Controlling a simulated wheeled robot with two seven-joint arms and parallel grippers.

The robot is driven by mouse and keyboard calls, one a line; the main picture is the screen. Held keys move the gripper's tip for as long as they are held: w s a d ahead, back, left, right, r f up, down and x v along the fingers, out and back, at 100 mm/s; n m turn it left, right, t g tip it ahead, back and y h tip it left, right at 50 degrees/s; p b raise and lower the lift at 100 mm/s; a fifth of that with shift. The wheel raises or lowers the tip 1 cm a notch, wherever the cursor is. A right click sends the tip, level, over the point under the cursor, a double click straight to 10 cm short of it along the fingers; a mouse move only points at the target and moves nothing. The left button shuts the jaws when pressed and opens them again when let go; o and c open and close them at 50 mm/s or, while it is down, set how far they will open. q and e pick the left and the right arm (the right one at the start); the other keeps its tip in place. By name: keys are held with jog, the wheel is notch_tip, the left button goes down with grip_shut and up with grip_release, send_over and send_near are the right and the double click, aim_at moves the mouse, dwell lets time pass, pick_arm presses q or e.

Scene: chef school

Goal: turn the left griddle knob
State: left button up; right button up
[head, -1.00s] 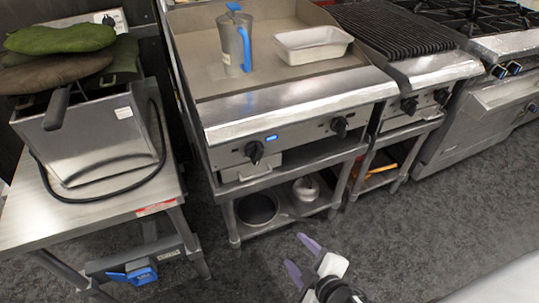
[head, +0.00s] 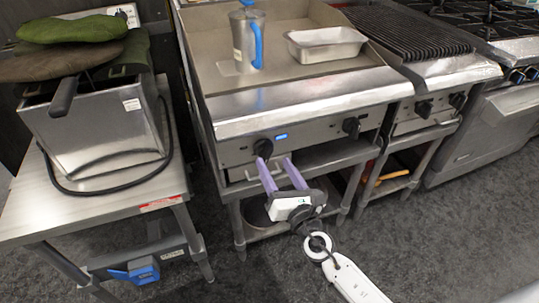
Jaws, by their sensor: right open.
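The griddle (head: 300,97) has a front panel with two black knobs. The left griddle knob (head: 263,148) sits left of a small lit blue display (head: 281,136). The right griddle knob (head: 351,126) is farther along the panel. My right gripper (head: 274,162) is open, with two purple fingers pointing up at the panel. Its left fingertip appears just below the left knob, and its right fingertip is to the knob's right. I cannot tell whether a finger touches the knob. My left gripper is not in view.
A pitcher with a blue handle (head: 247,40) and a metal pan (head: 326,44) stand on the griddle. At left, a steel table (head: 100,208) holds a metal box (head: 95,130) with green and brown cloth-like items on top. The charbroiler (head: 425,40) is to the right.

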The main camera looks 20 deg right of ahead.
aim_at(269, 154)
jog(key=w, duration=0.5)
jog(key=shift+b, duration=0.3)
jog(key=c, duration=1)
